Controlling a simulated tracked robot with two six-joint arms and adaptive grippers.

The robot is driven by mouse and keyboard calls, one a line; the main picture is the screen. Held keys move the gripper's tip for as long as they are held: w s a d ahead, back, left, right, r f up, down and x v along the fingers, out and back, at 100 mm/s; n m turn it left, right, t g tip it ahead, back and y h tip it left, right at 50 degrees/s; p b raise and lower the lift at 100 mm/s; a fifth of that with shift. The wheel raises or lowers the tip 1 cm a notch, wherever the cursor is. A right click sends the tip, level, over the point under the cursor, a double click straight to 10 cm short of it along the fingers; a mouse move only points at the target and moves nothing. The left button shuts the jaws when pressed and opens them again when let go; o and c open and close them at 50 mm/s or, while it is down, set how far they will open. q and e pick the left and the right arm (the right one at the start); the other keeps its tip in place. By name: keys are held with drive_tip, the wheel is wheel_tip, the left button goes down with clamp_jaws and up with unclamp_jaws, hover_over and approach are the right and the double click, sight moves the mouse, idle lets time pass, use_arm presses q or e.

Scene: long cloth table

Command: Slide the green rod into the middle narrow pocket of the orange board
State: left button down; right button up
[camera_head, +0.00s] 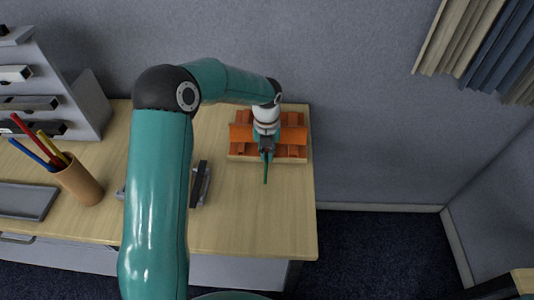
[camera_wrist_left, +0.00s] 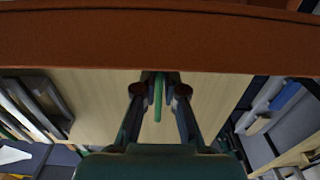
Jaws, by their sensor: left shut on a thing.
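The orange board (camera_head: 293,137) lies on a pale wooden base near the right end of the table. It has raised ribs with narrow pockets between them. In the left wrist view an orange face of the board (camera_wrist_left: 160,40) spans the top. My left gripper (camera_head: 266,150) is over the middle of the board and shut on the green rod (camera_head: 265,174). The rod sticks out past the board's front edge. The rod (camera_wrist_left: 158,98) also shows between the fingers in the wrist view. Its far end is hidden, so I cannot tell whether it is in a pocket. My right gripper is not in view.
A tan cup (camera_head: 80,184) with several coloured rods stands at the left, beside a grey tray (camera_head: 28,201). A grey rack (camera_head: 75,100) stands behind them. A dark object (camera_head: 201,184) sits partly behind my left arm. The table front, below the board, is clear.

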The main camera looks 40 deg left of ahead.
sight(267, 156)
use_arm(q)
drive_tip(key=c, duration=1.2)
unclamp_jaws()
drive_tip(key=shift+w, duration=0.15)
wheel_tip(267, 156, up, 12)
